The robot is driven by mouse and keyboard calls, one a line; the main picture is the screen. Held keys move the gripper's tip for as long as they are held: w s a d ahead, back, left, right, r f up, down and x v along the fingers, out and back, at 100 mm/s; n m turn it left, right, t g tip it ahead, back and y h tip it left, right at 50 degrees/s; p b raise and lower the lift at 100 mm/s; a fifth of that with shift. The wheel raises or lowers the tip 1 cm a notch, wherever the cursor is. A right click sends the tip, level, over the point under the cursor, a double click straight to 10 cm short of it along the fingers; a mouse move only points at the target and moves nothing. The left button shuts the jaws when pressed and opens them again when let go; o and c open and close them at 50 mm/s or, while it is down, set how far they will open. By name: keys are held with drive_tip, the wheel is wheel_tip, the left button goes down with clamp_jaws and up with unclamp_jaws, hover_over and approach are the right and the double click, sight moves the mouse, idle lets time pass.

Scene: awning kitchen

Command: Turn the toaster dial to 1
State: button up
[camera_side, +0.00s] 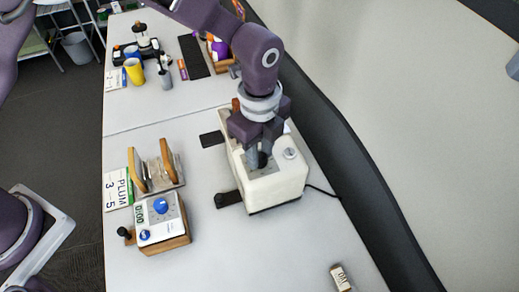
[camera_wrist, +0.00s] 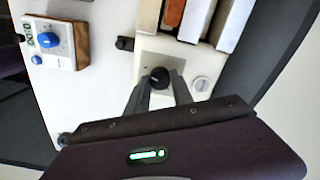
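The toaster (camera_side: 278,190) is a white box on the counter, partly hidden behind my arm in the side view. A grey plate on it carries a round black dial (camera_wrist: 159,78) with a white mark, and a white round knob (camera_wrist: 201,84) sits to the right. The dial (camera_side: 262,160) is partly hidden by my fingers in the side view. My gripper (camera_wrist: 160,76) points down at the dial, with one finger on either side of it. The fingers are apart; whether they touch the dial is unclear. I cannot read any dial numbers.
A white device with a blue dial (camera_side: 160,206) and wooden side stands left of the toaster. A black lever (camera_side: 228,198) sticks out of the toaster. The counter's front is mostly clear.

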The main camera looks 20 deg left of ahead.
clamp_jaws()
